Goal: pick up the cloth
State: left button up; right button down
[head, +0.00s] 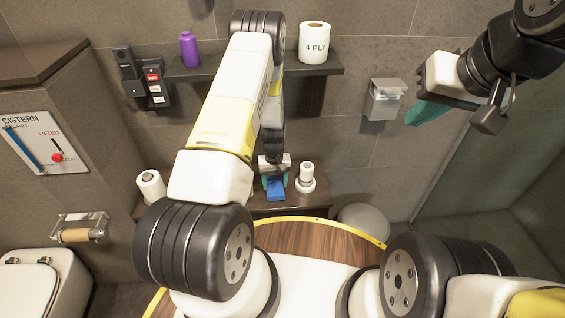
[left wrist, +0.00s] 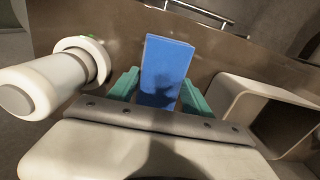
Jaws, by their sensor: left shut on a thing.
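A blue block-like item (head: 275,188), which I take for the cloth, is at the low shelf under the wall ledge. In the left wrist view the blue cloth (left wrist: 167,70) stands between the two green fingertips. My left gripper (head: 274,178) is shut on it, with its lower part hidden behind the gripper body. My right gripper (head: 428,112) hangs at the upper right, away from the shelf. Only a green finger side of it shows, so its opening cannot be made out.
A white stand-like item (head: 306,178) is close on the right of the left gripper. A paper roll (head: 151,187) stands on the left of the low shelf (head: 290,205). The upper ledge (head: 300,70) holds a purple bottle (head: 189,50) and a 4 PLY roll (head: 314,43).

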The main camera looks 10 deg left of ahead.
aim_at(275, 184)
pick_arm(q)
jog(key=shift+r, duration=0.45)
notch_tip(275, 184, up, 2)
jog(key=shift+r, duration=0.15)
jog(key=s+d, duration=0.3)
jog(key=s, duration=0.4)
jog(key=s+d+r, duration=0.1)
jog(key=s+d, duration=0.2)
jog(key=s, duration=0.4)
jog(key=shift+s+d+r, duration=0.2)
jog(key=shift+s+d, duration=0.05)
jog(key=shift+s, duration=0.1)
